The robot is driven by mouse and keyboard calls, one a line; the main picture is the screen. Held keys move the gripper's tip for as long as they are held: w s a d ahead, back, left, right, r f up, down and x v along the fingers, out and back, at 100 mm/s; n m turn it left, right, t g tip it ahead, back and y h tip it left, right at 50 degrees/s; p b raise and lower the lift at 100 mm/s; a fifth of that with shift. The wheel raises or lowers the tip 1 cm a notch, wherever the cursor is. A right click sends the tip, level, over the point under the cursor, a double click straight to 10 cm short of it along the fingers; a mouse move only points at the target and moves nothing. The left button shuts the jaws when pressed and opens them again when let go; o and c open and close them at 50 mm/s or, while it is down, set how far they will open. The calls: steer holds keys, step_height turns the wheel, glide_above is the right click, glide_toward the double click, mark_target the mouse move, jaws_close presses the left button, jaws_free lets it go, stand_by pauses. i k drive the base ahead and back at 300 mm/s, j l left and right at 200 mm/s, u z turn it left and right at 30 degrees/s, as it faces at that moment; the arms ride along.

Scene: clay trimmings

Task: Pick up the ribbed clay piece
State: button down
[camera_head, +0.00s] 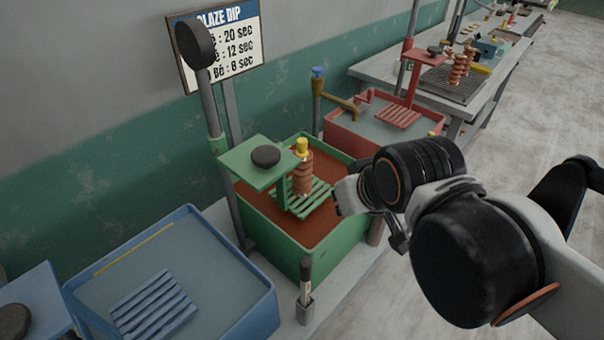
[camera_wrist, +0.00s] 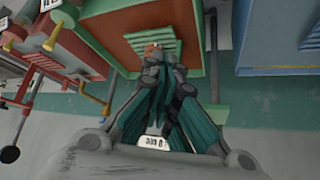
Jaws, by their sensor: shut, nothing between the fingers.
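A ribbed reddish-brown clay piece (camera_head: 302,178) with a yellow top stands upright on the green slatted rack (camera_head: 318,198) over the green tub (camera_head: 296,262). A green plate with a black knob partly overlaps this area from the left. My gripper (camera_head: 338,196) is just right of the piece in the head view, shut and empty, with a gap between them. In the wrist view my shut fingers (camera_wrist: 165,72) point at the rack, and a small reddish part beyond the tips may be the piece; the fingers hide most of that spot.
A blue tub (camera_head: 245,290) stands at the near left and a red tub (camera_head: 345,140) behind the green one. A brush-like tool (camera_head: 305,300) stands upright at the bench front. More ribbed pieces (camera_head: 457,68) stand on the far table. Open floor lies right.

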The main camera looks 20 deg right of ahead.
mark_target(301, 175)
steer(key=k+l+u, duration=0.2)
steer(key=l, duration=0.2)
steer(key=l+u, duration=0.2)
steer(key=l, duration=0.25)
steer(key=k+l+u, duration=0.2)
steer(key=l, duration=0.15)
steer(key=k+l+u, duration=0.2)
steer(key=l, duration=0.15)
steer(key=k+l+u, duration=0.2)
steer(key=l, duration=0.15)
steer(key=i, duration=0.1)
